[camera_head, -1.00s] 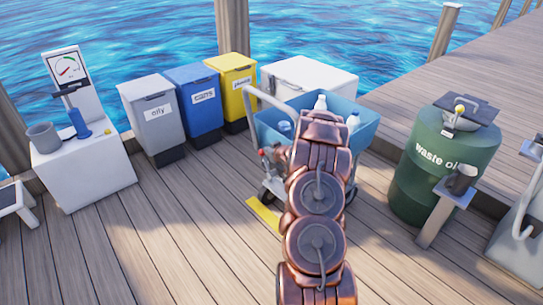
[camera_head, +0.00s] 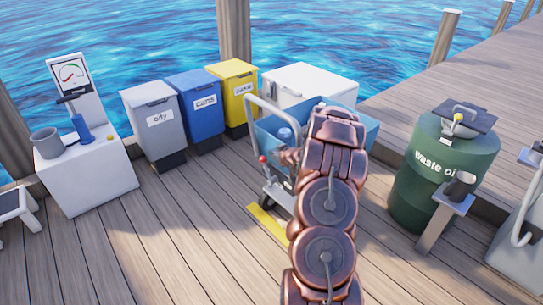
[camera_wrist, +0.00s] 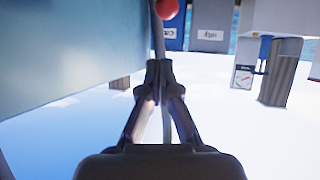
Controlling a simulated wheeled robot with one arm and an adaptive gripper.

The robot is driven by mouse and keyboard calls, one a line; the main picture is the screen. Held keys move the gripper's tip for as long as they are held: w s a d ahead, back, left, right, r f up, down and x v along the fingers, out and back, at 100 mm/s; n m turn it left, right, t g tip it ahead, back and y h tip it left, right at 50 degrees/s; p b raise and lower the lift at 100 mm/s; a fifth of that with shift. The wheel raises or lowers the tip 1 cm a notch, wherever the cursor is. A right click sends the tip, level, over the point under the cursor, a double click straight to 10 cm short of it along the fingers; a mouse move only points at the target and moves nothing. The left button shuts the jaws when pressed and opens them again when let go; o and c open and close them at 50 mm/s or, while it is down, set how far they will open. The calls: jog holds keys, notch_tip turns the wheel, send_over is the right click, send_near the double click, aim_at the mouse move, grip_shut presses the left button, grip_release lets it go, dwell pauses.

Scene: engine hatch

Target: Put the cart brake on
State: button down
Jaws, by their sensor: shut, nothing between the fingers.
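The cart carries a blue tub (camera_head: 268,142) and has a grey push handle (camera_head: 248,110). A red knob (camera_head: 262,159) on a thin lever stands at the cart's near left side. The knob also shows in the wrist view (camera_wrist: 167,8) at the top edge, atop a grey rod. My gripper (camera_wrist: 160,68) is shut and empty, its fingertips in line with the rod in that view. I cannot tell whether they touch it. In the head view, my copper arm hides most of the gripper and part of the cart.
A yellow floor strip (camera_head: 267,221) lies by the cart's wheels. Grey (camera_head: 157,122), blue (camera_head: 197,108) and yellow (camera_head: 236,92) bins stand behind left, a white box (camera_head: 310,82) behind. A green waste-oil drum (camera_head: 420,185) is right.

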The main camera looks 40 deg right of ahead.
jog(key=s+a+r, duration=0.2)
jog(key=s+r, duration=0.3)
jog(key=r, duration=0.1)
dwell(0.3)
jog(key=shift+a+r, duration=0.1)
jog(key=shift+a, duration=0.1)
dwell(0.4)
